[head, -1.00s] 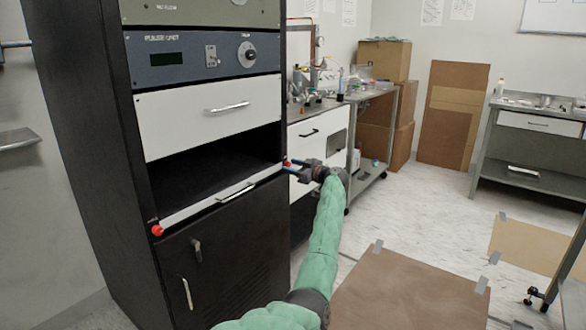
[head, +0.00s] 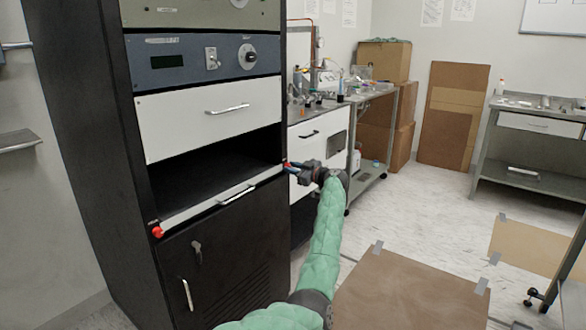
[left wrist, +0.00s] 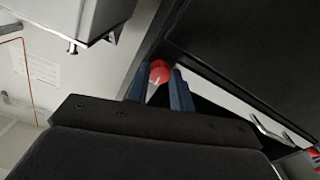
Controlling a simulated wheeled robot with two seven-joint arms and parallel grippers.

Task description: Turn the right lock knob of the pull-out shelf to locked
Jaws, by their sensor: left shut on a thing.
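The pull-out shelf (head: 206,207) is a pale strip with a bar handle across the black rack, below a dark open bay. Its right lock knob (head: 286,166) is small and red at the strip's right end. My left gripper (head: 290,168) is at this knob, coming from the right. In the left wrist view the red knob (left wrist: 160,71) sits between the two blue fingers (left wrist: 158,85), which are shut on it. A pale mark shows on the knob's face. The left lock knob (head: 157,231) is red and at the strip's left end. My right gripper is out of view.
Above the bay is a white drawer (head: 212,115) with a handle. Below the shelf is a black cabinet door (head: 215,255). A lab bench (head: 318,145) stands behind my arm. A brown board (head: 405,295) lies on the floor at the right.

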